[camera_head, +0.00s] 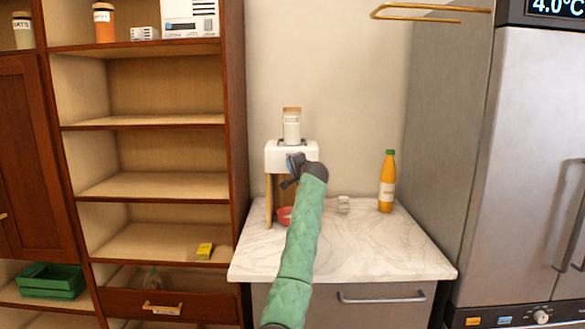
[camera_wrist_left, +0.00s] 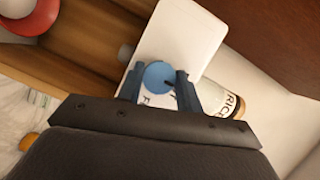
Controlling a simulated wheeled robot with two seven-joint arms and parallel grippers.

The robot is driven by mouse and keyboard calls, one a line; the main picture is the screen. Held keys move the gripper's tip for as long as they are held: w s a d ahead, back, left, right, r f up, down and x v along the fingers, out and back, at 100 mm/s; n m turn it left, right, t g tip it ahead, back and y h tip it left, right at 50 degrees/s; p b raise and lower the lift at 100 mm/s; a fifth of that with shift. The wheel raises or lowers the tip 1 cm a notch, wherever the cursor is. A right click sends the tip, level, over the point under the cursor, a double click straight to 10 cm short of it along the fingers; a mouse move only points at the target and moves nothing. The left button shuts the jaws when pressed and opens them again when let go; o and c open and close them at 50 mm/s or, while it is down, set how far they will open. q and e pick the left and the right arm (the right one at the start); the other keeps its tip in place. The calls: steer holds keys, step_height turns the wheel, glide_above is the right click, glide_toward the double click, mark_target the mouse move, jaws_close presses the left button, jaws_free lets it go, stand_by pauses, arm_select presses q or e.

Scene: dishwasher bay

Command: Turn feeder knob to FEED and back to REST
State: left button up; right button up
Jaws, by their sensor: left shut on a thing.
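The feeder (camera_head: 276,150) is a white box on wooden legs on the marble counter, with a jar (camera_head: 292,125) on top. In the left wrist view the feeder's white face (camera_wrist_left: 190,40) is tilted in the picture, and its round blue knob (camera_wrist_left: 157,74) sits between the fingers. A dark mark shows on the knob, near its lower right edge. Part of the lettering, an F, shows below the knob; the rest is hidden. My left gripper (camera_head: 294,164) is at the feeder front, shut on the knob. My right gripper is out of view.
A red bowl (camera_head: 284,216) is under the feeder, partly behind my arm. The wooden shelf unit (camera_head: 235,110) is close on the left.

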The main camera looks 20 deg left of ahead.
arm_select(q)
steer(key=shift+f, duration=0.1)
steer(key=o, duration=1)
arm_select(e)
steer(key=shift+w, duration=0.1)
arm_select(q)
steer(key=b+v, duration=0.2)
steer(key=v, duration=0.5)
steer(key=shift+s+d, duration=0.2)
steer(key=shift+s, duration=0.1)
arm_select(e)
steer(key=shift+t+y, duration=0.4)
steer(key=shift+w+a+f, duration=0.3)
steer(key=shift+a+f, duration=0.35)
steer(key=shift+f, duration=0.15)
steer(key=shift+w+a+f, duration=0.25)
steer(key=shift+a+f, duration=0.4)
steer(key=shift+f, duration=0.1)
arm_select(q)
steer(key=shift+n, duration=0.3)
